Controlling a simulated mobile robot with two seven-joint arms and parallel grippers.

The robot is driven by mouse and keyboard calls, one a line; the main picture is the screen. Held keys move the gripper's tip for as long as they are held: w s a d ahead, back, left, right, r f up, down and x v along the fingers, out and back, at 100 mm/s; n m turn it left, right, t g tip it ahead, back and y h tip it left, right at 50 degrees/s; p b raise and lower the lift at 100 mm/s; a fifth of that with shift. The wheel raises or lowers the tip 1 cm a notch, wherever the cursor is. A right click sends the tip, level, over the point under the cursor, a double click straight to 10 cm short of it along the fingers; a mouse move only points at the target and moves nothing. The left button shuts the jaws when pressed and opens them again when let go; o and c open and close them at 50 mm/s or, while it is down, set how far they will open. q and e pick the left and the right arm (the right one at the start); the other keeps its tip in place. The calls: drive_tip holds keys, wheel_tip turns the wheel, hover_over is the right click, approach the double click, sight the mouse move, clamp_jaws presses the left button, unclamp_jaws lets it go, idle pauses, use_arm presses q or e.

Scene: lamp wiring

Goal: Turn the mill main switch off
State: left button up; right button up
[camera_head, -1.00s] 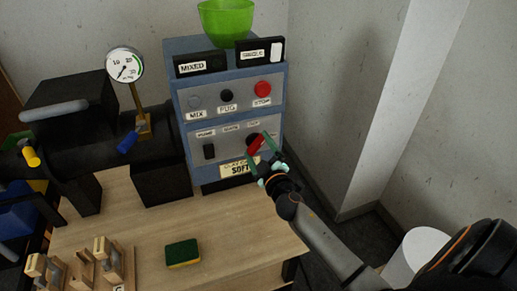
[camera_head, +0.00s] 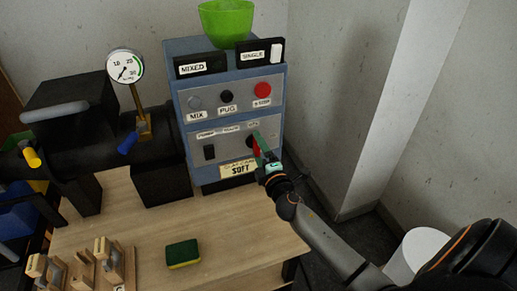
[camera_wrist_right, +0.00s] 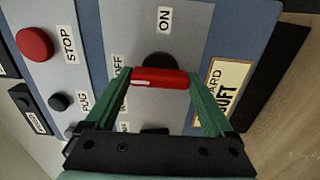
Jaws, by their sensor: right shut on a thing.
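The mill main switch is a red bar handle (camera_wrist_right: 160,77) on a dark round base (camera_wrist_right: 160,60), on the lower grey panel of the blue control box (camera_head: 180,120). In the right wrist view, the handle's white-marked end points left, toward the partly hidden OFF label (camera_wrist_right: 118,66). The ON label (camera_wrist_right: 165,18) is above the base. My right gripper (camera_head: 258,146) is shut on the handle, with one green finger at each end. It hides much of the handle in the head view. My left gripper is not in view.
A red STOP button (camera_head: 262,90) and black PUG button (camera_head: 226,96) sit above. A green bowl (camera_head: 226,20) tops the box. A green-yellow sponge (camera_head: 183,253) lies on the wooden table (camera_head: 225,235). A gauge (camera_head: 125,66) stands left. A wall is right.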

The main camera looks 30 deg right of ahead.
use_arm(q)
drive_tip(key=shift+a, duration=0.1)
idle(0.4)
use_arm(e)
drive_tip(key=o, duration=1.1)
use_arm(q)
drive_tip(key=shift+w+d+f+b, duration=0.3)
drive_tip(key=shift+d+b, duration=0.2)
drive_tip(key=shift+b, duration=0.25)
use_arm(e)
drive_tip(key=v, duration=1.2)
drive_tip(key=shift+s, duration=0.3)
